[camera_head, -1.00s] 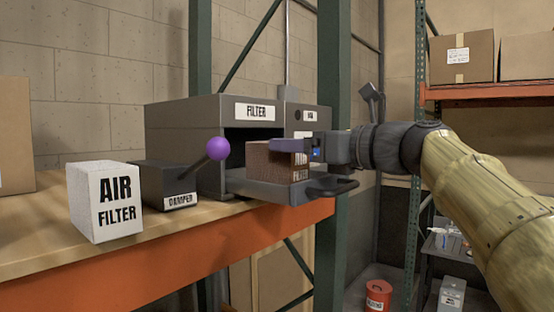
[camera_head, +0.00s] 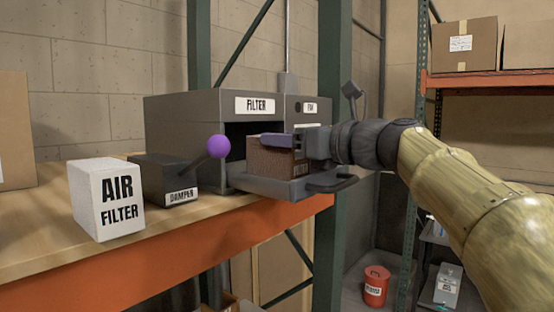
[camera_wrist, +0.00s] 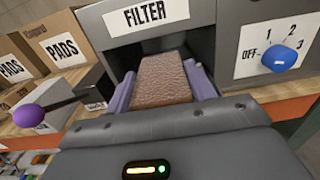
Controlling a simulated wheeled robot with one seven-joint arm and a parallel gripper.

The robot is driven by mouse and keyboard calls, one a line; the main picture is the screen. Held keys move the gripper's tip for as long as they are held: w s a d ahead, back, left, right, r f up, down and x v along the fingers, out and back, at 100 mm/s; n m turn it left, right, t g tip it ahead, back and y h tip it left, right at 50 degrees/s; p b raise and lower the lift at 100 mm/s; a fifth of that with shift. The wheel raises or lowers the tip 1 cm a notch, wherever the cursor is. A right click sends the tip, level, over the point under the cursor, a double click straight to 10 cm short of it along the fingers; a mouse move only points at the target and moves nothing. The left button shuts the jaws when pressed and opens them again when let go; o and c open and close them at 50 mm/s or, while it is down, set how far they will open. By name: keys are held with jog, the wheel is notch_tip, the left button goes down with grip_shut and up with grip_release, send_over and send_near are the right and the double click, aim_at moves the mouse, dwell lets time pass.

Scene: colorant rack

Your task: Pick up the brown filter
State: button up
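The brown filter (camera_head: 270,160) is a textured brown block standing in the pulled-out drawer (camera_head: 290,187) of the grey FILTER unit (camera_head: 185,112). My gripper (camera_head: 278,141) is at the filter's upper part, with one purple finger across its near side. In the wrist view, the filter's brown top (camera_wrist: 163,80) lies between the two purple fingers of my gripper (camera_wrist: 162,85), one on each side and very close to it. The fingers look open around it; firm contact does not show. The filter's lower part is inside the drawer.
A white AIR FILTER box (camera_head: 107,200) and a dark DAMPER block (camera_head: 165,180) with a purple-knobbed lever (camera_head: 217,146) stand left of the drawer on the wooden shelf (camera_head: 40,235). A green rack post (camera_head: 345,120) stands close behind my gripper. A blue dial (camera_wrist: 280,58) sits right of the opening.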

jog(key=shift+c, duration=0.8)
jog(key=shift+r, duration=0.15)
jog(key=shift+r+b, duration=0.3)
jog(key=shift+r, duration=0.1)
jog(key=shift+s+f+b, duration=0.1)
jog(key=shift+s+b, duration=0.3)
jog(key=shift+b, duration=0.05)
jog(key=s, duration=0.1)
jog(key=s+r+b, duration=0.1)
jog(key=s, duration=0.1)
jog(key=shift+s+b, duration=0.25)
jog(key=shift+b, duration=0.05)
notch_tip(320, 180, up, 13)
jog(key=p, duration=0.5)
jog(key=shift+w, duration=0.25)
